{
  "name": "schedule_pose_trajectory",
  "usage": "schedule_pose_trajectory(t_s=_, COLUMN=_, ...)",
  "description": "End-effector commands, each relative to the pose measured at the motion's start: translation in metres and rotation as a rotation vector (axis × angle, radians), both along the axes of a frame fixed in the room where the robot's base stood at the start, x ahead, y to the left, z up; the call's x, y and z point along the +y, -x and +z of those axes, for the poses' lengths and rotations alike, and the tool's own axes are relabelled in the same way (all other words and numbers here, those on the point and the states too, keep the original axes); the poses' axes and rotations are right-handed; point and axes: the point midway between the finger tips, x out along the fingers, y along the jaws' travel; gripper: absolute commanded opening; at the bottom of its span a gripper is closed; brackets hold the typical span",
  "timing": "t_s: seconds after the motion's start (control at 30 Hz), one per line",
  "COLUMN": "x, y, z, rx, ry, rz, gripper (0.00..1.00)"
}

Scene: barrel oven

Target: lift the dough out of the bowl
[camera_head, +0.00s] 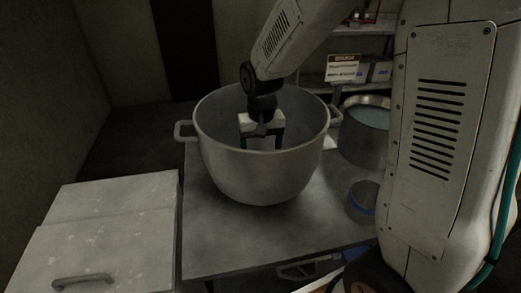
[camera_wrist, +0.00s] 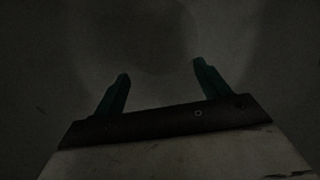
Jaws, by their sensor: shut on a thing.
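A large grey metal bowl (camera_head: 222,168) with two side handles stands on the table. My gripper (camera_head: 262,143) reaches down inside it, its fingers below the rim. In the wrist view my gripper (camera_wrist: 160,72) shows two dark green fingers set apart. The dough (camera_wrist: 155,42) is a dim, rounded grey shape between and beyond the fingertips, and its edges are hard to make out. My gripper is shut on it. In the head view the bowl's near wall hides the dough, and I cannot tell whether it touches the bowl's bottom.
A pale lidded chest (camera_head: 105,240) is at the left. A shelf with a sign (camera_head: 343,67) is behind. The table's (camera_head: 270,240) front is clear.

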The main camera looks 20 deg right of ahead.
Motion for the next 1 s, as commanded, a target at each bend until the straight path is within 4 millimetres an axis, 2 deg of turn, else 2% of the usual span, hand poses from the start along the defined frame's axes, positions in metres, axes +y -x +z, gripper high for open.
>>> schedule_pose_trajectory(t_s=0.4, x=0.0, y=-0.001, z=0.034, rx=-0.002, ry=-0.001, rz=0.0, gripper=0.17)
schedule_pose_trajectory(t_s=0.8, x=0.0, y=-0.001, z=0.036, rx=-0.002, ry=-0.001, rz=0.0, gripper=0.17)
schedule_pose_trajectory(t_s=1.0, x=0.0, y=-0.001, z=0.048, rx=-0.004, ry=0.0, rz=0.0, gripper=0.17)
